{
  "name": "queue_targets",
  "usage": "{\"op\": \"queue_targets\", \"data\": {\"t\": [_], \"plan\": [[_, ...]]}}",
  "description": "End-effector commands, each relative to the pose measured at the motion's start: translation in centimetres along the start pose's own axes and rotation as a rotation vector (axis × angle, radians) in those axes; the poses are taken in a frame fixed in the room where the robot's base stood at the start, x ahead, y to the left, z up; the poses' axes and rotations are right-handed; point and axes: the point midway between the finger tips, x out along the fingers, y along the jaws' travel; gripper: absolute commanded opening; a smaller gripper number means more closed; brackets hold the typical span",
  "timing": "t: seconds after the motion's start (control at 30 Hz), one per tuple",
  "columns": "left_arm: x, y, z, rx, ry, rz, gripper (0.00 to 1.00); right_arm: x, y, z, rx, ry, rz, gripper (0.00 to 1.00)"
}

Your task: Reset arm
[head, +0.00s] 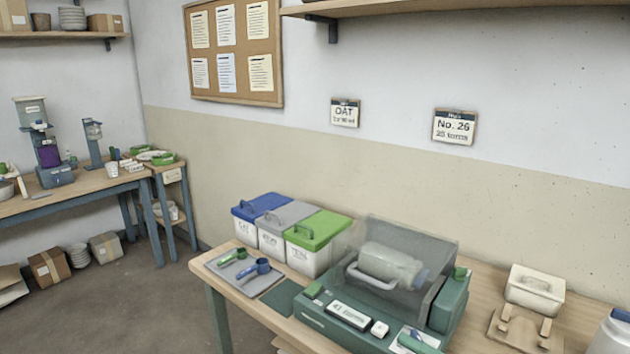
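Neither of my grippers shows in the head view, and no arm of mine can be made out for sure. The work table (222,310) stands in front of me along the wall. On it are three lidded buckets side by side: one with a blue lid (262,203), one with a grey lid (287,214) and one with a green lid (319,228). Right of them is a green machine (450,305) with a clear, raised cover (410,238) and a pale jar (390,262) lying on its side within.
A grey tray (262,283) with a green scoop (233,257) and a blue scoop (252,270) lies at the table's left. A cream lidded box (535,290) and wooden stand (515,330) are at right. The floor (130,310) at left is open.

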Motion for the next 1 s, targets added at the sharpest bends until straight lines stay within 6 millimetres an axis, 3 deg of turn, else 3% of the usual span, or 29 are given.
{"op": "queue_targets", "data": {"t": [0.07, 0.2, 0.3, 0.43, 0.53, 0.67, 1.0], "plan": [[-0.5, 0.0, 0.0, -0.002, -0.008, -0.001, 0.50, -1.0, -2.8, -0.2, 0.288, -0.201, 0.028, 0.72], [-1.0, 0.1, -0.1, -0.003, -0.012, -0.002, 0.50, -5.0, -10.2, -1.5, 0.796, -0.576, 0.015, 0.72], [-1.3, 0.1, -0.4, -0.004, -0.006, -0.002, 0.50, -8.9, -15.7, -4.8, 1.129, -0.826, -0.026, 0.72], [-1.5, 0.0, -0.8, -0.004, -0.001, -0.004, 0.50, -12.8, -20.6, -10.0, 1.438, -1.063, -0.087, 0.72], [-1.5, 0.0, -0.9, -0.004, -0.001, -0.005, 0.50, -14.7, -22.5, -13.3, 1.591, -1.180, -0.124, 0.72], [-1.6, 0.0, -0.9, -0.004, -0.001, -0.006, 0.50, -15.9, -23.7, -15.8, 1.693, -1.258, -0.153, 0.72], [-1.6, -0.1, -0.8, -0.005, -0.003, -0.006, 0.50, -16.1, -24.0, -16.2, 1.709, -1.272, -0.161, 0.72]]}}
